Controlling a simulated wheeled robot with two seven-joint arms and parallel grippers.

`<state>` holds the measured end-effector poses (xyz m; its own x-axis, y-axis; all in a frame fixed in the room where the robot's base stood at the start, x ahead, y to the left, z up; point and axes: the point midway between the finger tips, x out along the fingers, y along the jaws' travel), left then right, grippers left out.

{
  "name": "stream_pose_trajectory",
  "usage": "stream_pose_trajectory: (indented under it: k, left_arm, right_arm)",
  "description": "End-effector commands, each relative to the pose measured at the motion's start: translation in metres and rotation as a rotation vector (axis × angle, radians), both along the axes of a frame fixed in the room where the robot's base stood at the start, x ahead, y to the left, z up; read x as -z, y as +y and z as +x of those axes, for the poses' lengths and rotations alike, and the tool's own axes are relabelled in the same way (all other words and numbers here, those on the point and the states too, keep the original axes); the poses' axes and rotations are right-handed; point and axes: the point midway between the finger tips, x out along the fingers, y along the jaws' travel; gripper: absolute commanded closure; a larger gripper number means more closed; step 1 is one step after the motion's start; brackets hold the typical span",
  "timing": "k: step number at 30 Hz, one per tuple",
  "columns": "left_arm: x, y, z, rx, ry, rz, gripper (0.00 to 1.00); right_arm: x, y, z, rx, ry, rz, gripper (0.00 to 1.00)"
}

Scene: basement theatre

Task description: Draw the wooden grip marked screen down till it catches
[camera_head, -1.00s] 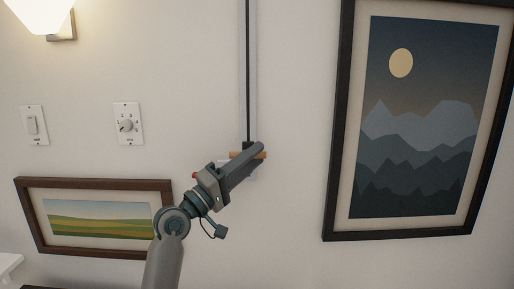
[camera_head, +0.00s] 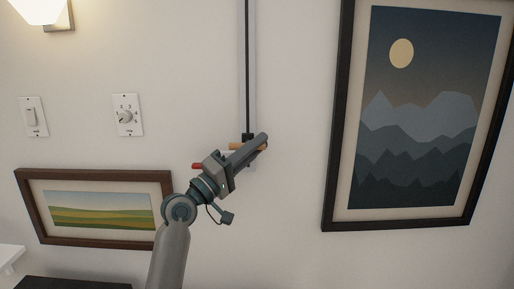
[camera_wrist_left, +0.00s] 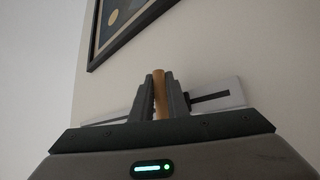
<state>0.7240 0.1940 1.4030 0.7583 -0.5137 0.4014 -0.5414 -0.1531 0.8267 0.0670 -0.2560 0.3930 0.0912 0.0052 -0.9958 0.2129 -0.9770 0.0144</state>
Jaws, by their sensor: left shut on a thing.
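The wooden grip (camera_head: 238,146) is a short tan bar at the low part of a narrow vertical wall track (camera_head: 248,70) with a dark slot. My left gripper (camera_head: 262,142) is shut on the wooden grip. In the left wrist view the wooden grip (camera_wrist_left: 159,94) stands between the two dark fingers, and the pale track (camera_wrist_left: 222,94) runs behind them. The fingers hide part of the grip. Any mark for the screen is too small to read. My right gripper is not in view.
A wall switch (camera_head: 33,117) and a dial plate (camera_head: 127,116) are at the left. A landscape picture (camera_head: 32,207) hangs below them, and a tall mountain picture (camera_head: 334,150) hangs right of the track. The wall between is bare.

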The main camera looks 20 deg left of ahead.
Motion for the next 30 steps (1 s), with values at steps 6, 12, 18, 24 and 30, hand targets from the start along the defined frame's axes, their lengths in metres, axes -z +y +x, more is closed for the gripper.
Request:
stream_pose_trajectory:
  k: [6,12,18,24,30]
  left_arm:
    - [0.036,-0.002,0.001,0.006,0.018,0.008,1.00]
    - [0.034,-0.002,0.001,0.005,0.014,0.005,1.00]
    - [0.033,-0.001,0.001,0.003,0.012,0.005,0.74]
    - [0.033,-0.001,0.001,0.003,0.012,0.004,0.68]
    - [0.034,-0.001,0.001,0.003,0.015,0.005,0.68]
  right_arm:
    - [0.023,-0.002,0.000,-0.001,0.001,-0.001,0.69]
    - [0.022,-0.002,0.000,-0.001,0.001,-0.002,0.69]
    - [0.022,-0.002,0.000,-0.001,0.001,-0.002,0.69]
    - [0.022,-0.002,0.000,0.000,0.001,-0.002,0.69]
    - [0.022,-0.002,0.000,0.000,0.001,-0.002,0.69]
